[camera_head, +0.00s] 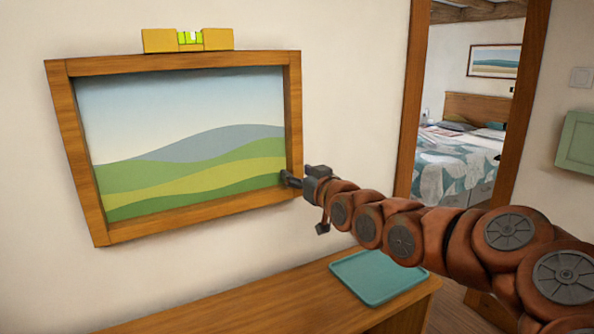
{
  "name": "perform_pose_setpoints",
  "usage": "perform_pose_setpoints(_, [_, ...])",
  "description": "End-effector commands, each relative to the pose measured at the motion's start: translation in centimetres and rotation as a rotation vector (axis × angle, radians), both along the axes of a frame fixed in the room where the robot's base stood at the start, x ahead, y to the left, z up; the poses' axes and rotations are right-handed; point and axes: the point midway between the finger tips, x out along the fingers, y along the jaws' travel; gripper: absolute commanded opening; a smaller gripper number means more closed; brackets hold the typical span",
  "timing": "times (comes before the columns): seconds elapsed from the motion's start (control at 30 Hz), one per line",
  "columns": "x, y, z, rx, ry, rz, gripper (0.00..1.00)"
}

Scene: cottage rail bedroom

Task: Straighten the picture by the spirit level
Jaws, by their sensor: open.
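The picture (190,170), a hill landscape in a wooden frame, hangs on the wall at the left. I see it at an angle, so I cannot tell its exact tilt. The yellow spirit level (158,41) sits on the frame's top edge, with a green vial in its middle. Its bubble is too small to place exactly. My gripper (304,204) is open at the frame's lower right side. One finger is at or very near the frame's right edge, and the other hangs lower, in front of the wall. I cannot tell whether the near finger touches the frame.
A wooden table (250,305) stands below the picture, with a teal tray (380,277) at its right end. A mirror or doorway with a wooden frame (412,100) shows a bed at the right. A green box (577,142) is on the far right wall.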

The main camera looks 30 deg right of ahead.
Motion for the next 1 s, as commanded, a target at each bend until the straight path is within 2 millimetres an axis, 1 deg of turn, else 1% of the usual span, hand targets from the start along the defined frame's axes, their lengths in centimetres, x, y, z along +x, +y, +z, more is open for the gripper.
perform_pose_setpoints(0.13, [0.58,0.05,0.06,-0.002,0.000,0.002,0.56])
perform_pose_setpoints(0.43, [0.67,0.06,-0.01,-0.001,0.000,0.002,0.56])
perform_pose_setpoints(0.9, [0.66,0.05,-0.04,-0.001,0.001,0.002,0.07])
perform_pose_setpoints(0.97, [0.66,0.05,-0.04,-0.001,0.001,0.002,0.01])
perform_pose_setpoints(1.0, [0.66,0.05,-0.04,-0.001,0.001,0.002,0.00])
